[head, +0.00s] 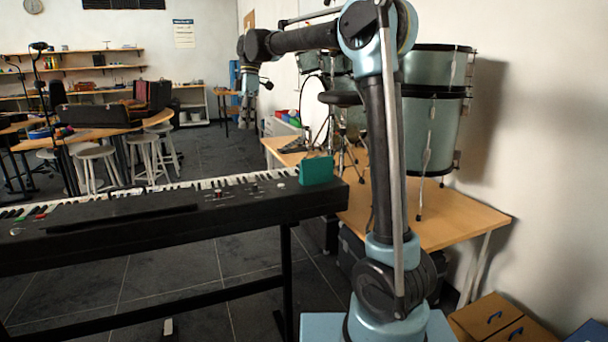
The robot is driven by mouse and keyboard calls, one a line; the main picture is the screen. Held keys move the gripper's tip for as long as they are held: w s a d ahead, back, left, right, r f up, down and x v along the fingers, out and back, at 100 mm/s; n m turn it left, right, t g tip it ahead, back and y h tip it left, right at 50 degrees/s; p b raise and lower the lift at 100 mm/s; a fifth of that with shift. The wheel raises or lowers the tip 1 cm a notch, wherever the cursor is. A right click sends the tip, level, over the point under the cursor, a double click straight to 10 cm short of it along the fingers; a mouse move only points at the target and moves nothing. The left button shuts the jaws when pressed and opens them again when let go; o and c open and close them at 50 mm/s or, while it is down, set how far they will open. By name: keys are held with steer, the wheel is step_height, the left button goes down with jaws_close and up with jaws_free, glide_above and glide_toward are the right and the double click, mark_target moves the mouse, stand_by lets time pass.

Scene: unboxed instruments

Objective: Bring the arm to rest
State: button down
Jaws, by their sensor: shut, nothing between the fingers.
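My arm stands at the right of the head view, rising from its base to a high elbow, with the forearm reaching left. My gripper (251,124) hangs from the wrist, pointing down, small in the view. It is shut and empty, and apart from the keyboard and the tables. The finger details are hard to make out.
A black keyboard (150,228) on a stand crosses the left and front, with a green box (317,170) on its right end. A wooden table (460,217) with drums (430,130) stands behind my arm. Cardboard boxes (487,314) lie at lower right. Stools (97,153) and a table are at back left. Floor (215,145) beyond the keyboard is clear.

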steer(key=s+d+f+m+t, duration=0.1)
steer(key=s+d+f+m, duration=0.25)
steer(key=d, duration=0.45)
steer(key=s+d+f+m+t, duration=0.1)
steer(key=s+d+f+m, duration=0.1)
steer(key=s+d+m, duration=0.45)
steer(key=s+d+f+m, duration=0.1)
steer(key=s+d+f, duration=0.1)
steer(key=d, duration=0.8)
steer(key=s+d+f+m+t, duration=0.1)
steer(key=s+d+f+m, duration=0.5)
steer(key=s+f, duration=0.3)
steer(key=s+d+f+m+t, duration=0.2)
steer(key=s+d+f+m, duration=0.4)
steer(key=f, duration=0.7)
steer(key=s+d, duration=0.1)
steer(key=s, duration=0.1)
steer(key=shift+s+d+f+h, duration=0.15)
steer(key=shift+s+d+h, duration=0.25)
